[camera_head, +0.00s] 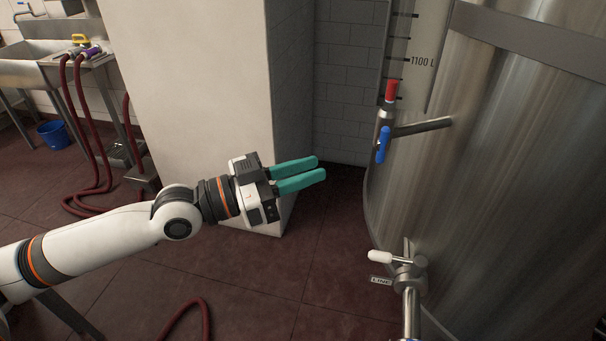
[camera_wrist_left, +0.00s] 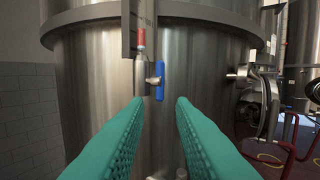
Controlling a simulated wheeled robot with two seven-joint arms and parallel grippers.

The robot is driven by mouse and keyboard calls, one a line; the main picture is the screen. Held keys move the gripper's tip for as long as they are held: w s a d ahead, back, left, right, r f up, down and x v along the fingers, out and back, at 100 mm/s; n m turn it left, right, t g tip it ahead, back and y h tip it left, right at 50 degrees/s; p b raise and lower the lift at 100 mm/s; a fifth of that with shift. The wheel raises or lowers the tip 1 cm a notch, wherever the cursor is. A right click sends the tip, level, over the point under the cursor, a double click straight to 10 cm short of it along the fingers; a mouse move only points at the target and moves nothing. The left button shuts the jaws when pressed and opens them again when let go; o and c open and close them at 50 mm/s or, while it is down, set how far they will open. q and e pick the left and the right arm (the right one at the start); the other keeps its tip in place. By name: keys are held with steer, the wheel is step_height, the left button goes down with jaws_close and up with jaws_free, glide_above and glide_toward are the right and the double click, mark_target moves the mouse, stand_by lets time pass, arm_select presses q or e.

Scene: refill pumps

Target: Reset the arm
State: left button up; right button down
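My left arm (camera_head: 120,232) reaches in from the left, and its gripper (camera_head: 322,168) has teal fingers pointing right toward a steel tank. The fingers are apart with nothing between them; in the left wrist view the open gripper (camera_wrist_left: 160,102) faces the tank wall. The steel tank (camera_head: 500,190) fills the right side, also showing in the left wrist view (camera_wrist_left: 100,80). A blue valve handle (camera_head: 383,144) hangs below a red cap (camera_head: 391,90); the blue handle (camera_wrist_left: 159,80) is beyond the fingertips, apart from them. My right gripper is not in either view.
A second valve with a white handle (camera_head: 380,257) juts out low on the tank. A pale pillar (camera_head: 190,90) stands behind my left gripper. A sink (camera_head: 60,65) with dark red hoses (camera_head: 88,120) and a blue bucket (camera_head: 54,134) are at left. Another hose (camera_head: 205,312) lies in front.

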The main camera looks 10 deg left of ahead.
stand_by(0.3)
